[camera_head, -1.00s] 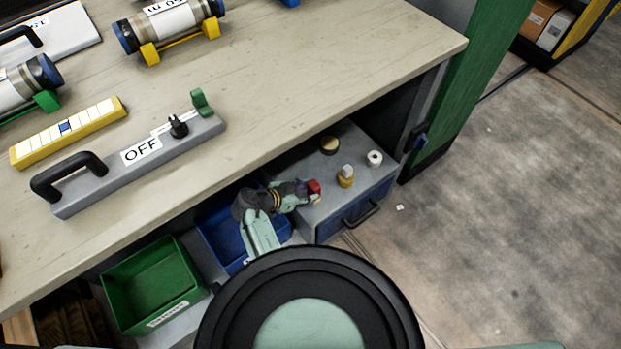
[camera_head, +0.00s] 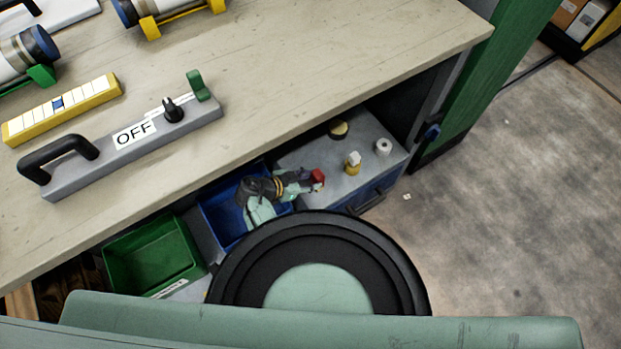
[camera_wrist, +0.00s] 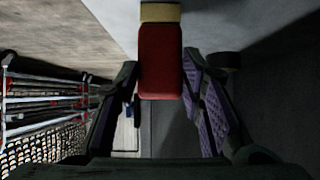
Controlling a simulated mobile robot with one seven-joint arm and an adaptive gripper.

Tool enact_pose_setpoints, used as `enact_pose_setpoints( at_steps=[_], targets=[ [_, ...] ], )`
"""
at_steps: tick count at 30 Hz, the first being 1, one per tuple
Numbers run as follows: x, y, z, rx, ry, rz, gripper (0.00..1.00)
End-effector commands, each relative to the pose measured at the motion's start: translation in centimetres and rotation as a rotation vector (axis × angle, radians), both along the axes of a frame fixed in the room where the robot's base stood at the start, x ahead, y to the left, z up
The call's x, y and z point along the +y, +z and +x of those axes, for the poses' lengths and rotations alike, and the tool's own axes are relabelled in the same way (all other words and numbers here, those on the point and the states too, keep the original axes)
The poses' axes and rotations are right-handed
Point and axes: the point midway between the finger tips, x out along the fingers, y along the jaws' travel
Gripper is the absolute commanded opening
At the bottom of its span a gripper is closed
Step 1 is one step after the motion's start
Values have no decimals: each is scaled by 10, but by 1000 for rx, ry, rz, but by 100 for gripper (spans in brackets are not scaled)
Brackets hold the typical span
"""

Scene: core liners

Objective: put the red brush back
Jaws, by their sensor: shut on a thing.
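The red brush (camera_head: 318,177) is in my gripper (camera_head: 309,180), over the near left part of the grey cabinet top (camera_head: 318,160) under the bench. In the wrist view the brush (camera_wrist: 160,75) shows as a red block with a tan band at the top of the picture. The two fingers of my gripper (camera_wrist: 161,62) stand on either side of it, shut on it. I cannot tell whether the brush touches the cabinet top.
On the cabinet top stand a yellow and white item (camera_head: 352,164), a white roll (camera_head: 383,147) and a dark round item (camera_head: 338,130). A blue bin (camera_head: 223,215) and a green bin (camera_head: 150,255) lie left. The bench top (camera_head: 300,60) overhangs.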

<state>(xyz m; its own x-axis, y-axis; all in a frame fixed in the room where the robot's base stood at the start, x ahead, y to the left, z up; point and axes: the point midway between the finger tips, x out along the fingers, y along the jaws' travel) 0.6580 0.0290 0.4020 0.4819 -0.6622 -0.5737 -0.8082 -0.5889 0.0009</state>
Motion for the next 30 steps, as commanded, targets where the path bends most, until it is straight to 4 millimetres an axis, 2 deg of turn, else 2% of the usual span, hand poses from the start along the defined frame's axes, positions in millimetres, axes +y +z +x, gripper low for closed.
enact_pose_setpoints(
  at_steps=[1,2,10,22,26,30],
  targets=[
    [0,-3,0,0,0,0,0],
    [0,-2,0,0,0,0,37],
    [0,-1,0,0,0,0,55],
    [0,5,0,0,0,0,56],
    [14,12,-8,-2,3,1,56],
    [34,29,-23,-3,4,2,56]
  ],
)
